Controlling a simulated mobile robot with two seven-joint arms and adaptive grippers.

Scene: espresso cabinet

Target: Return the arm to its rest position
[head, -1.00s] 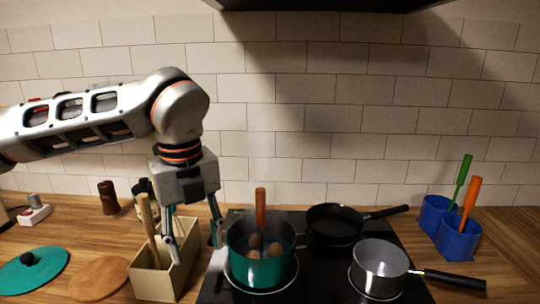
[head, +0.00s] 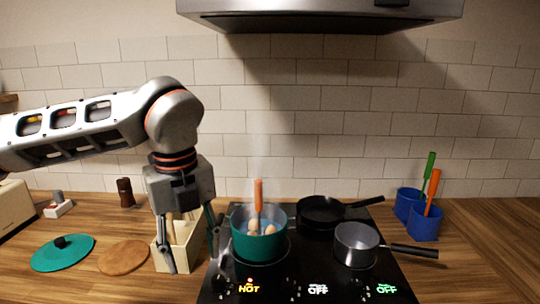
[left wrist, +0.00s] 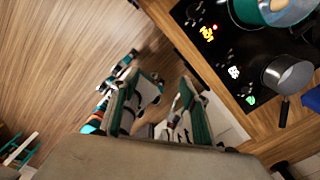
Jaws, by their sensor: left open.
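My left gripper (head: 191,262) is open and empty, pointing down. In the head view its fingers overlap the pale utensil box (head: 180,250) and partly hide it. The left wrist view shows the two fingers (left wrist: 166,92) spread apart with nothing between them. My left arm (head: 75,130) reaches in from the left, its wrist in front of the tiled wall. My right gripper is not in view.
A teal pot (head: 258,246) with eggs and an orange-handled utensil stands on the black hob (head: 290,272), with a "HOT" label in front. A black pan (head: 320,212) and a grey saucepan (head: 355,243) are beside it. The hood (head: 320,16) hangs above.

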